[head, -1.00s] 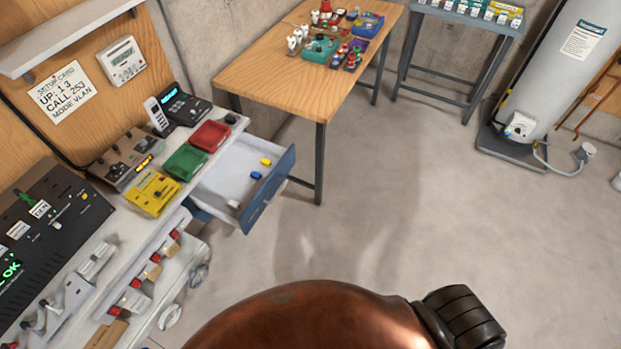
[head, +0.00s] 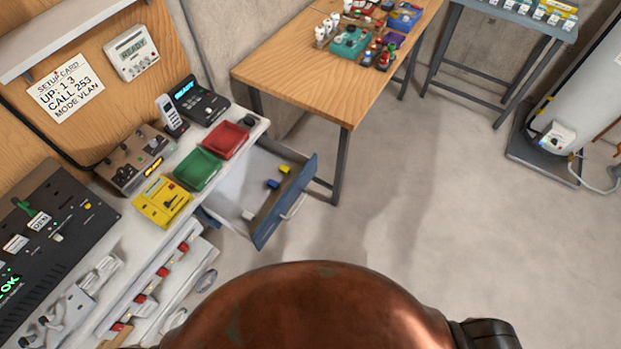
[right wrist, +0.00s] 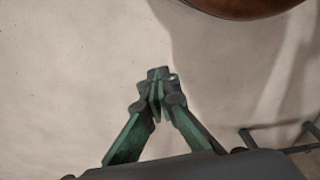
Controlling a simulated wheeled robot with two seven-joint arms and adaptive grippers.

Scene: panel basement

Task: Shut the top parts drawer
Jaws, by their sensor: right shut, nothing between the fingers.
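The top parts drawer (head: 285,212) stands pulled open under the right end of the workbench in the head view. Its blue front with a pale handle faces right, and several small blue, yellow and white parts lie inside. My right gripper (right wrist: 160,80) shows in the right wrist view with its green fingers together, empty, above bare floor and away from the drawer. My left gripper is in neither view.
The workbench (head: 120,235) carries red (head: 226,140), green (head: 197,168) and yellow (head: 161,202) items near the drawer. A wooden table (head: 335,75) stands close behind the drawer. The floor (head: 440,210) to the right is clear.

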